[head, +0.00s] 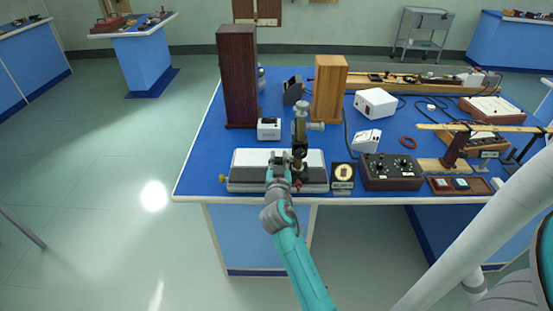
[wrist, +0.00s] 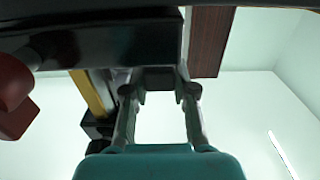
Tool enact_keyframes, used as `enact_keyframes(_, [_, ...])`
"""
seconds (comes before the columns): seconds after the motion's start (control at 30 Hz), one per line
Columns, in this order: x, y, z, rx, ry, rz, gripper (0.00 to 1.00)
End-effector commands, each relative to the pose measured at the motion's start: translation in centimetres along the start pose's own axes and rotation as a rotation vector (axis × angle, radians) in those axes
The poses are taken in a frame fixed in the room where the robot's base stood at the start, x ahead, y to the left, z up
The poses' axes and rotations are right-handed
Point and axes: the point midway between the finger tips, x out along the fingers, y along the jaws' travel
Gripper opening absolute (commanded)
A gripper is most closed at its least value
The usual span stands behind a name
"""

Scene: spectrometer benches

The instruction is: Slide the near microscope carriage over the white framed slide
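The near microscope (head: 300,130), a brass and dark upright tube on a carriage, stands on a long white-and-black base (head: 247,167) at the bench's front edge. My gripper (head: 279,160) is at the front of this base, just left of the microscope foot, and hides part of it. In the wrist view the two fingers of my gripper (wrist: 160,92) are apart, with a dark block (wrist: 158,78) seen between their tips; I cannot tell whether they touch it. I cannot make out a white framed slide on the base; my arm and the microscope cover part of it.
A dark plaque with a pale disc (head: 343,174) and a brown control box (head: 391,172) stand right of the base. A small white box (head: 268,129), a dark tall cabinet (head: 238,78) and a lighter wooden one (head: 329,88) stand behind. A slide tray (head: 435,185) lies at right.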

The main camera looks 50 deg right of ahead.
Motion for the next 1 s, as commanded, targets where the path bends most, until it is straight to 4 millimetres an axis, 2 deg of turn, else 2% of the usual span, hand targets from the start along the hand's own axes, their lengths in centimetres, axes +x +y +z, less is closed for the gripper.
enact_keyframes(0.03, [0.0,-0.1,0.0,0.000,0.000,-0.001,0.38])
enact_keyframes(0.1, [0.0,-0.1,0.0,0.000,0.000,-0.001,0.52])
enact_keyframes(0.47, [-0.4,-0.1,0.0,-0.001,0.000,-0.001,0.52])
enact_keyframes(0.67, [-3.0,-0.1,0.1,0.000,-0.002,-0.003,0.52])
enact_keyframes(1.0, [-9.5,-0.1,0.1,-0.001,-0.001,-0.003,0.52])
